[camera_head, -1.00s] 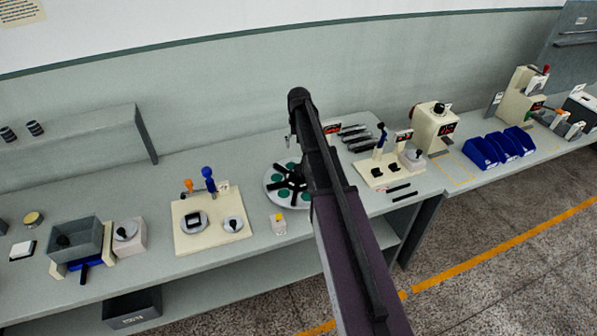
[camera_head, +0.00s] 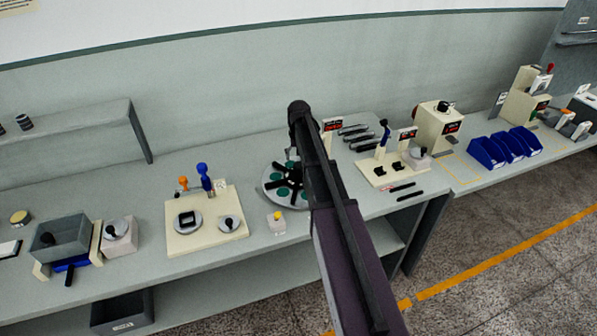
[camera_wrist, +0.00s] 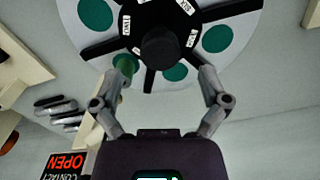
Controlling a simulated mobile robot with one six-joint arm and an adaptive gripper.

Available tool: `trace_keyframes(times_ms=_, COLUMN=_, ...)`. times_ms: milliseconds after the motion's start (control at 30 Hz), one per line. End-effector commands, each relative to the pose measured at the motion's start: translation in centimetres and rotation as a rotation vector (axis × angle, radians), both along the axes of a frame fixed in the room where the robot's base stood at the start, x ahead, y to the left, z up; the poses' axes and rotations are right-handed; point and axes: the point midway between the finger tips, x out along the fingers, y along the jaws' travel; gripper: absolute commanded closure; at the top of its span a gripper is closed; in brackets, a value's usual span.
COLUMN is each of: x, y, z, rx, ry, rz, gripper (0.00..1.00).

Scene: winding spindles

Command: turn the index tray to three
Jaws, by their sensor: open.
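The index tray (camera_head: 271,201) is a round pale disc on the bench with black spokes and green round pockets, partly hidden behind my arm in the head view. In the wrist view the tray (camera_wrist: 243,52) fills the top, with a dark central knob (camera_wrist: 159,48) and small white labels around the hub. My gripper (camera_wrist: 165,78) is open, its two fingers spread on either side below the knob, with nothing between them gripped. Whether a finger touches the tray I cannot tell.
A cream fixture with blue and orange levers (camera_head: 207,220) stands left. A red-lettered sign (camera_wrist: 62,165) and dark bars (camera_wrist: 60,108) lie near the gripper. Blue bins (camera_head: 503,148) are at right.

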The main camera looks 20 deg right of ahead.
Motion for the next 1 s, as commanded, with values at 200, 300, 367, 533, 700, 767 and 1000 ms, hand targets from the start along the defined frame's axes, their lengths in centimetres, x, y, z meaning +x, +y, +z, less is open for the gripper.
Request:
trace_keyframes(times_ms=200, x=0.0, y=0.0, z=-2.1, rx=0.000, ry=0.000, rz=0.000, gripper=0.05)
trace_keyframes(times_ms=300, x=0.0, y=0.0, z=-2.9, rx=0.000, ry=0.000, rz=0.000, gripper=0.05)
trace_keyframes(times_ms=367, x=0.0, y=0.0, z=-3.3, rx=0.000, ry=0.000, rz=0.000, gripper=0.05)
trace_keyframes(times_ms=533, x=0.0, y=0.0, z=-4.2, rx=0.000, ry=0.000, rz=0.000, gripper=0.05)
trace_keyframes(times_ms=700, x=0.0, y=0.0, z=-4.6, rx=0.000, ry=0.000, rz=0.000, gripper=0.05)
trace_keyframes(times_ms=767, x=0.0, y=0.0, z=-4.6, rx=0.000, ry=0.000, rz=0.000, gripper=0.05)
trace_keyframes(times_ms=1000, x=0.0, y=0.0, z=-4.6, rx=0.000, ry=0.000, rz=0.000, gripper=0.05)
